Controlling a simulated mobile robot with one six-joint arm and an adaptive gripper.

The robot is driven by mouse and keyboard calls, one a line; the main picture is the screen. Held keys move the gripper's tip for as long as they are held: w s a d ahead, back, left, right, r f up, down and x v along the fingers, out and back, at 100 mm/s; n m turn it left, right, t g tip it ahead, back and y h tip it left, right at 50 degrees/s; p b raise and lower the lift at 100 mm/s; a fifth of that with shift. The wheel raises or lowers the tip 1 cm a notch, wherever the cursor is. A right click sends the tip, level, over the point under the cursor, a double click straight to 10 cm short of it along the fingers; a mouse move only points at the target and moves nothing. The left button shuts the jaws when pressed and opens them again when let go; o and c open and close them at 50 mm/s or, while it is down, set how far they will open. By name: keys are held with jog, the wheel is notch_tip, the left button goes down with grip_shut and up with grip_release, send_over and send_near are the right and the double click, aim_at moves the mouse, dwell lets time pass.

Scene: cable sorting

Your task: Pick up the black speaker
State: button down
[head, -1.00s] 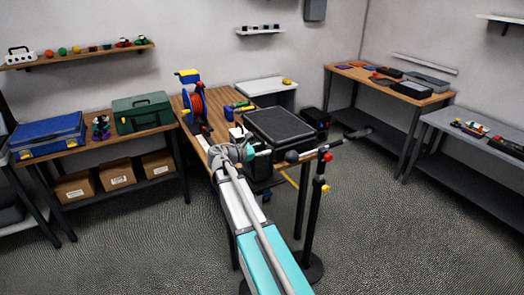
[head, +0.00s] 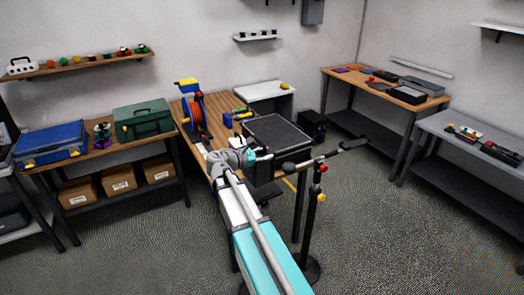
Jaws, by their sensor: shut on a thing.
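A large black box-shaped speaker (head: 280,132) with a dark grey top stands at the front right of the wooden table in the head view. My gripper (head: 260,156) is at its front-left side, at the end of my arm. It is shut on the speaker, as far as the small view tells. The fingertips are small and partly lost against the dark face. Whether the speaker's underside touches the table cannot be told.
A stand with red and yellow knobs (head: 319,185) and a dark boom is close on the right. A cable reel (head: 196,112) and small coloured things (head: 238,115) stand behind on the table. Side benches (head: 140,145) line the walls. Floor at right is open.

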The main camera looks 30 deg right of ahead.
jog(key=s+a+r+p, duration=0.2)
jog(key=s+r+p, duration=0.1)
jog(key=s, duration=0.5)
jog(key=shift+r, duration=0.3)
jog(key=shift+a, duration=0.15)
